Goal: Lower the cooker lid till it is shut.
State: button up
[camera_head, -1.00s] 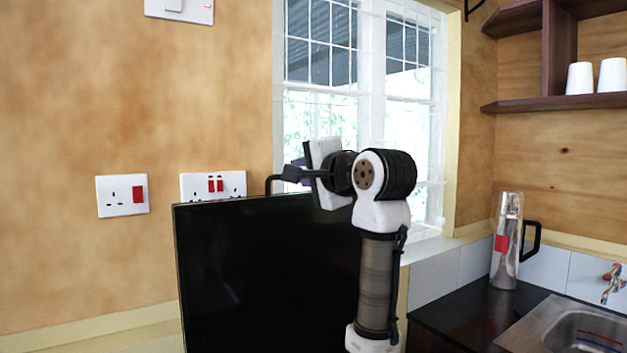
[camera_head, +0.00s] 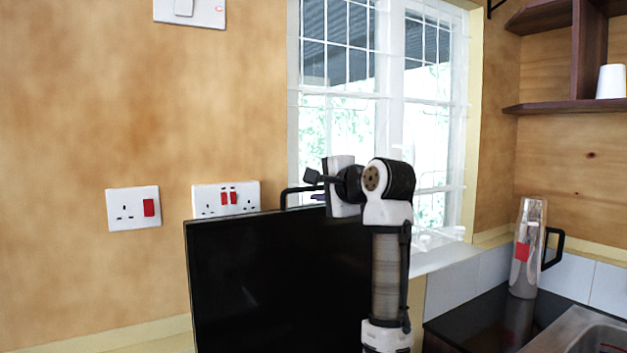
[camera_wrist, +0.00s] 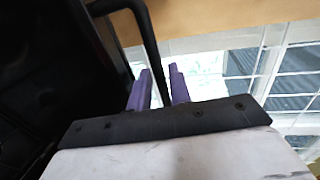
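The cooker lid (camera_head: 275,285) is a large black panel standing upright, raised, in the head view. It also fills the left of the wrist view (camera_wrist: 45,70). Its black bar handle (camera_head: 296,190) runs along behind the top edge. In the wrist view the handle (camera_wrist: 145,38) runs down between the two purple fingers of my gripper (camera_wrist: 160,88), which lie close on either side of it. In the head view my gripper's fingers are mostly hidden behind the lid and my wrist. The cooker body below the lid is out of view.
A barred window (camera_head: 385,100) is behind my arm. Wall sockets (camera_head: 226,198) are behind the lid. At right, a steel flask (camera_head: 526,248) stands on a dark counter (camera_head: 470,318) beside a sink (camera_head: 575,332). A shelf (camera_head: 565,106) holds a white cup (camera_head: 611,82).

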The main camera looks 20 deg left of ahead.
jog(key=shift+p+x, duration=0.3)
jog(key=shift+x, duration=0.95)
grip_shut()
